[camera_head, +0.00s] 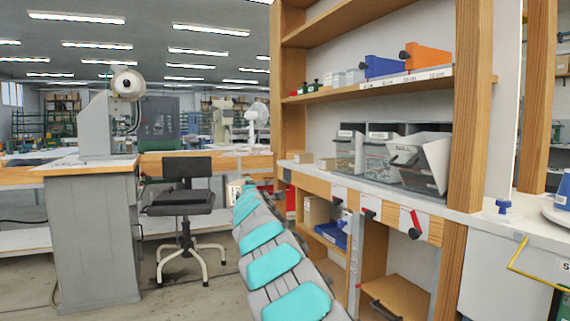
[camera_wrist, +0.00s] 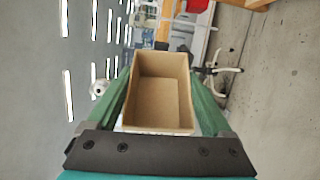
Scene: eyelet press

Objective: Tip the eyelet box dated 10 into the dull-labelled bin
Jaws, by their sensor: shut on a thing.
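My gripper (camera_wrist: 160,105) is shut on an open cardboard box (camera_wrist: 160,92), with one green finger on each side of it. The box's open mouth faces the wrist camera, and I see bare brown walls and floor inside. No date shows on it. The wrist view is rolled, with ceiling lamps at the left. Three clear-fronted grey bins stand in a row on the bench: left (camera_head: 348,150), middle (camera_head: 377,160) and right (camera_head: 437,162). Their labels are too small to read surely. In the head view my arm reaches away, left of the bench.
A blue bin (camera_head: 383,67) and an orange bin (camera_head: 428,58) stand on the shelf above. A wooden post (camera_head: 467,110) rises right of the bins. A chair (camera_head: 182,195) stands left of my arm.

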